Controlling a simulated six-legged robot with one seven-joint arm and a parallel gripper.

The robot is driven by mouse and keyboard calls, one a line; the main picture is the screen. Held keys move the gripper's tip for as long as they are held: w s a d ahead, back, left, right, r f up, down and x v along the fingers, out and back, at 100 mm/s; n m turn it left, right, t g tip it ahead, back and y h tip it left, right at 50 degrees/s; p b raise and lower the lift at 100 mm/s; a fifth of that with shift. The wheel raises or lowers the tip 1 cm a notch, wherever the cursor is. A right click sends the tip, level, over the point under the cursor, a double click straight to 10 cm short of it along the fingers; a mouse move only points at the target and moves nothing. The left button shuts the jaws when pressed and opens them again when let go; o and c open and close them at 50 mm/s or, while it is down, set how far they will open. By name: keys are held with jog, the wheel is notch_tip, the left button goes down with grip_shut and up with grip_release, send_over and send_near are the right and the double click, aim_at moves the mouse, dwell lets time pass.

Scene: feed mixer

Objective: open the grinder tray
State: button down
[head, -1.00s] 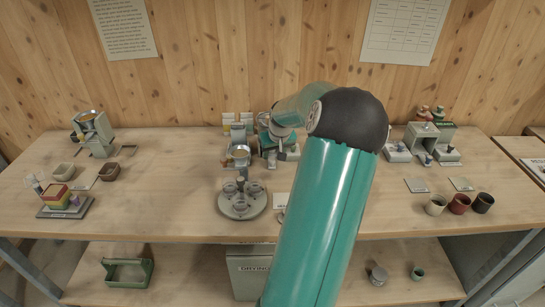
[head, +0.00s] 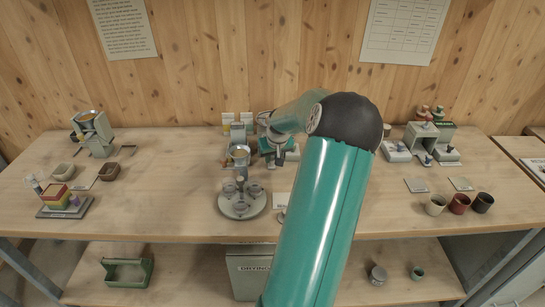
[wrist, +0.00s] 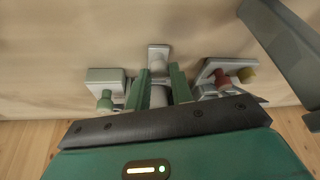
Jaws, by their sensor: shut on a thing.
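In the head view my gripper (head: 277,156) is low over the back middle of the bench, partly hidden by my own arm. In the wrist view its two green fingers (wrist: 161,88) are closed around a grey rounded piece (wrist: 158,97), which looks like a knob or handle. A light grey block (wrist: 158,54) is just beyond the fingertips. I cannot tell clearly which part is the grinder tray, or whether it has slid out; my gripper and arm cover much of that spot.
Close by in the wrist view are a green-knobbed block (wrist: 105,90) at left and a block with red and yellow knobs (wrist: 215,77) at right. In the head view a round cup stand (head: 242,203) is in front, left of my arm. Cups (head: 459,203) stand at right.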

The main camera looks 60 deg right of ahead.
jog(key=s+a, duration=0.1)
jog(key=a, duration=0.2)
jog(key=s+a, duration=0.2)
jog(key=a, duration=0.1)
jog(key=s+a, duration=0.1)
jog(key=a, duration=0.2)
jog(key=shift+s, duration=0.25)
jog(key=c, duration=1.2)
grip_release()
jog(key=shift+c, duration=0.2)
jog(key=shift+r, duration=0.15)
jog(key=v, duration=1.3)
jog(key=shift+r, duration=0.25)
jog(key=shift+s+a, duration=0.1)
